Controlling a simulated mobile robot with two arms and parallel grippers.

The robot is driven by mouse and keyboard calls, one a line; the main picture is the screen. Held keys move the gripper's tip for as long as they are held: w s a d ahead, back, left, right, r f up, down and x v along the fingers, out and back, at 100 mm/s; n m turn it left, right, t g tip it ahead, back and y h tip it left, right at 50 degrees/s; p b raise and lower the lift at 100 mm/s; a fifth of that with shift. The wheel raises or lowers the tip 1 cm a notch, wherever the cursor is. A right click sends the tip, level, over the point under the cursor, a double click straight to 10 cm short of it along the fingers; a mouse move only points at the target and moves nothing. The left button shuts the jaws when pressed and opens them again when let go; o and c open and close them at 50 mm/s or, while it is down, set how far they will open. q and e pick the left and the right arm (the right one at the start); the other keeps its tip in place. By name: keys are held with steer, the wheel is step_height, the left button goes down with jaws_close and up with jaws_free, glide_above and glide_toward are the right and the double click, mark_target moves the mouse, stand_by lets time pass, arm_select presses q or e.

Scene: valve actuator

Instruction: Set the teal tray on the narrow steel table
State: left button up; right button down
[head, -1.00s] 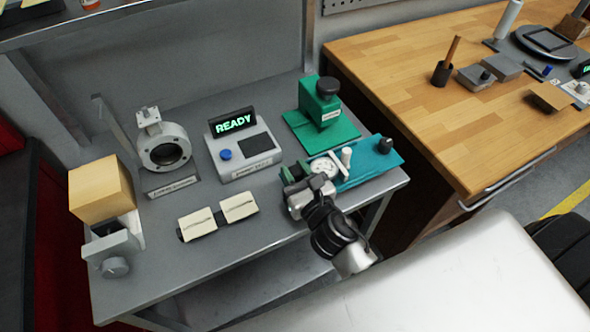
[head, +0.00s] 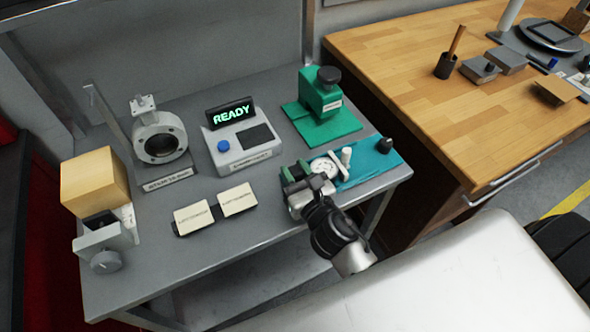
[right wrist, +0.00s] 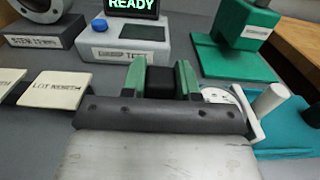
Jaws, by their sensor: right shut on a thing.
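The teal tray (head: 368,166) is at the right front of the grey steel table (head: 262,212), carrying a white dial and a white post, with a black knob at its right end. It looks level on or just over the tabletop; I cannot tell if it touches. My right gripper (head: 294,174) is at the tray's left end. In the right wrist view its green fingers (right wrist: 161,80) are shut on a black grip at the end of the teal tray (right wrist: 288,128). My left gripper is not in view.
A green press-like fixture (head: 320,95) stands close behind the tray. A READY display unit (head: 238,140), a ring-shaped valve body (head: 160,140) and two label plates (head: 215,208) are to its left. A wooden bench (head: 430,85) stands to the right, across a gap.

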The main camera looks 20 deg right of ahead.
steer(key=shift+f+b, duration=0.3)
steer(key=shift+f, duration=0.05)
steer(key=c, duration=0.8)
jaws_free()
steer(key=shift+s, duration=0.1)
